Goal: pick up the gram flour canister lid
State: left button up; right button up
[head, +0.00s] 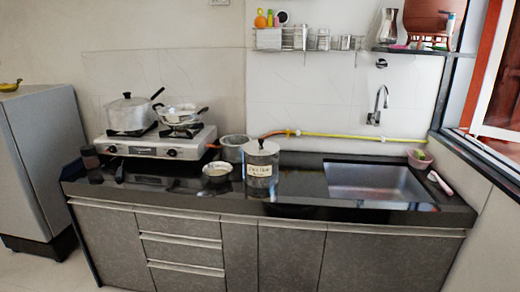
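A silver canister (260,172) with a pale label stands upright on the dark countertop, a little left of the sink. The label's writing is too small to read surely. Its lid (262,148) sits on top and has a small dark knob. Neither of my grippers shows in the head view.
A small bowl (217,171) and a grey pot (234,147) stand left of the canister. A gas stove (160,148) with a lidded pot (131,113) and a pan (181,114) is farther left. The sink (375,183) lies to the right. Counter front (190,199) is mostly clear.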

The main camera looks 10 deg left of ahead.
aim_at(261, 147)
jog(key=i+j+u, duration=0.1)
jog(key=i+u, duration=0.2)
jog(key=i, duration=0.6)
